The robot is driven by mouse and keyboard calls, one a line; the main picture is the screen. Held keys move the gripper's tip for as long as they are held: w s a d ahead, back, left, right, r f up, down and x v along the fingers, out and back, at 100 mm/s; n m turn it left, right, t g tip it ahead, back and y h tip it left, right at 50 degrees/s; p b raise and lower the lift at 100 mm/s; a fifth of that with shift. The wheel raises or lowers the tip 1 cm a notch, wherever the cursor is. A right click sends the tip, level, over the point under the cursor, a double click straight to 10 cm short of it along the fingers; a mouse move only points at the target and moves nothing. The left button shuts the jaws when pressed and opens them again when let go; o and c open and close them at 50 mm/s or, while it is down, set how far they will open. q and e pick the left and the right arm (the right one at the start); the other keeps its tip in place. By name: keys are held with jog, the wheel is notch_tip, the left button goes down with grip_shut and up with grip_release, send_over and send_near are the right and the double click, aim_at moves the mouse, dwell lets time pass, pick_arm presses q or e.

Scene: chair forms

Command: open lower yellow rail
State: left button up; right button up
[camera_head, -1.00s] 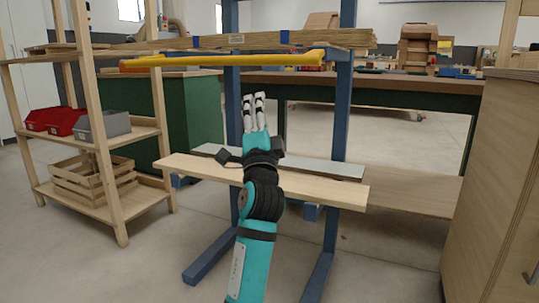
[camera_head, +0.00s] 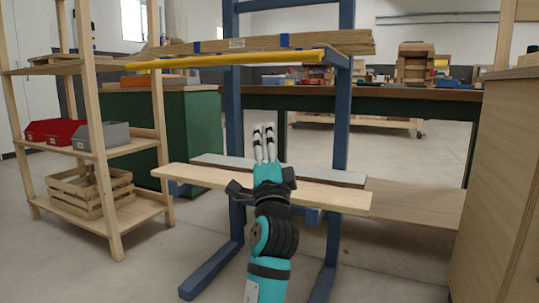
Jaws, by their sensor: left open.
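The yellow rail (camera_head: 235,59) runs across the blue rack (camera_head: 343,112), just under the upper wooden boards (camera_head: 260,43). It looks flush along the underside of that stack. My left gripper (camera_head: 264,130) points up in front of the rack, below the rail and apart from it. Its pale fingers are a little apart and hold nothing. The gripper base hides part of the lower board (camera_head: 205,178) behind it. My right gripper is not in view.
A wooden shelf unit (camera_head: 97,150) with red bins (camera_head: 62,129), a grey bin (camera_head: 101,135) and a crate (camera_head: 92,190) stands at left. A wooden cabinet (camera_head: 510,190) stands at right. A green workbench (camera_head: 400,100) is behind. Bare floor lies around the rack.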

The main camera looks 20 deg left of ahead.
pick_arm(q)
jog(key=shift+s+d+f, duration=0.1)
jog(key=shift+d+f, duration=0.1)
jog(key=shift+f, duration=0.25)
